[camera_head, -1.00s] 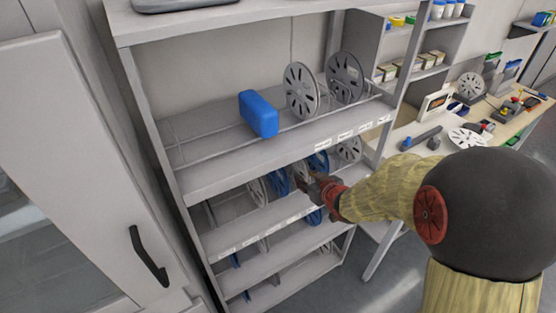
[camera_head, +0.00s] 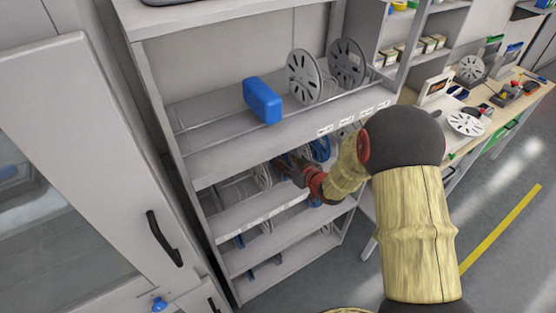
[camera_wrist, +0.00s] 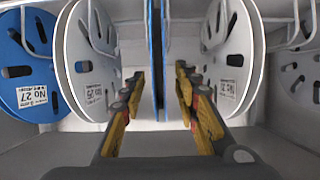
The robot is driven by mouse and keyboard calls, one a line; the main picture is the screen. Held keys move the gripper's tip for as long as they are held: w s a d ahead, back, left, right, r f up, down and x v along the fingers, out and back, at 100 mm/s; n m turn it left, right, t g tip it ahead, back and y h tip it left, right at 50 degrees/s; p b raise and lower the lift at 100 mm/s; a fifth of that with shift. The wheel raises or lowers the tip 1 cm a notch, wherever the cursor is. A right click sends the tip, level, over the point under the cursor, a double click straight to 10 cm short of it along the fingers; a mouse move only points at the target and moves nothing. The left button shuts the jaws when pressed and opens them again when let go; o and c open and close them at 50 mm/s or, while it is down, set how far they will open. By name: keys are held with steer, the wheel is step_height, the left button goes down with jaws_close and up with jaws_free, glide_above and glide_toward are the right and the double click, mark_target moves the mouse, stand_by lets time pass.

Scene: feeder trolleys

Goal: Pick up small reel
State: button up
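Small reels stand upright in a row on the middle shelf of the rack. In the wrist view a blue reel (camera_wrist: 155,50) is seen edge-on in the middle. My gripper (camera_wrist: 158,85) is open, one finger on each side of this reel, with a visible gap on both sides. A white reel labelled No 25 (camera_wrist: 88,50) stands left of it and another white reel (camera_wrist: 232,50) right of it. A blue reel labelled No 27 (camera_wrist: 28,60) is at far left. In the head view my gripper (camera_head: 287,166) reaches into the shelf and hides the reel between its fingers.
The upper shelf (camera_head: 215,145) bears a blue box (camera_head: 262,100) and two large grey reels (camera_head: 304,77), above my gripper. A grey cabinet (camera_head: 80,150) stands at left. A workbench with tools and a white reel (camera_head: 465,124) is at right.

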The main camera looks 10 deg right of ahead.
steer(key=shift+w, duration=0.15)
steer(key=shift+c, duration=1.1)
jaws_close()
